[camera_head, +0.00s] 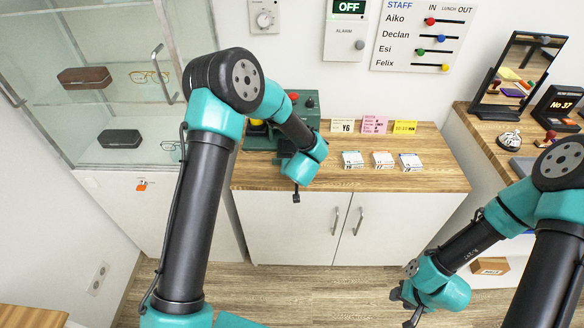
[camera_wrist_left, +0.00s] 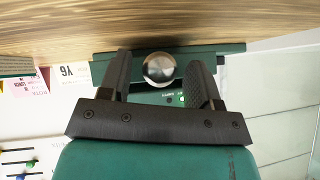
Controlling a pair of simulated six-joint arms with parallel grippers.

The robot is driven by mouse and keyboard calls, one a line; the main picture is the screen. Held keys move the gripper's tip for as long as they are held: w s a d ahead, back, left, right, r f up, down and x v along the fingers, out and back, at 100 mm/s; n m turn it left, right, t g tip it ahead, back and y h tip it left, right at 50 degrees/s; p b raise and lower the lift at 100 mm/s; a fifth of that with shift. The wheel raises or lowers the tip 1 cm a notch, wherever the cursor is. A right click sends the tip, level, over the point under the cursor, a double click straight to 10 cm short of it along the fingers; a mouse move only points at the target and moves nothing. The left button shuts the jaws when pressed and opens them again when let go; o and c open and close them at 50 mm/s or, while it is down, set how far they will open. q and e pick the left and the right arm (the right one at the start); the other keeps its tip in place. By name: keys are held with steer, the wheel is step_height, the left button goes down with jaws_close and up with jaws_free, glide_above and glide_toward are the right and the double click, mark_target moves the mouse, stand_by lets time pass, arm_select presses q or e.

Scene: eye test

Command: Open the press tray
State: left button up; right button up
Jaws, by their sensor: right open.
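The dark green press (camera_head: 262,138) stands at the left of the wooden counter, partly hidden behind my left arm. In the left wrist view a green front (camera_wrist_left: 232,50) carries a round silver knob (camera_wrist_left: 158,68). My left gripper (camera_wrist_left: 163,66) is open, with one finger on each side of the knob and a gap at both sides. Whether the fingers reach around the knob or stop short of it I cannot tell. In the head view my left gripper is mostly hidden by its own arm. My right gripper (camera_head: 405,308) is open and empty, low at the lower right, away from the press.
Small cards (camera_head: 374,125) and several small boxes (camera_head: 382,160) are on the counter (camera_head: 440,178) right of the press. A glass cabinet (camera_head: 100,100) stands at the left. A mirror (camera_head: 515,75) and sign (camera_head: 556,104) stand on the right counter. Floor below is clear.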

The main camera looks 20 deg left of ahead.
arm_select(q)
steer(key=shift+o, duration=0.2)
steer(key=shift+r, duration=0.1)
steer(key=v, duration=1.7)
steer(key=shift+s, duration=0.2)
steer(key=s+a+f+g+h, duration=0.1)
steer(key=s+a+f+h, duration=0.15)
steer(key=f, duration=0.55)
steer(key=s+a+f+g+h, duration=0.15)
steer(key=a+f, duration=0.25)
steer(key=f, duration=0.4)
steer(key=s+f+g+h, duration=0.4)
steer(key=s+f, duration=0.5)
steer(key=s, duration=0.5)
steer(key=shift+s+a+f+g, duration=0.3)
steer(key=shift+a+g, duration=0.05)
steer(key=shift+a, duration=0.05)
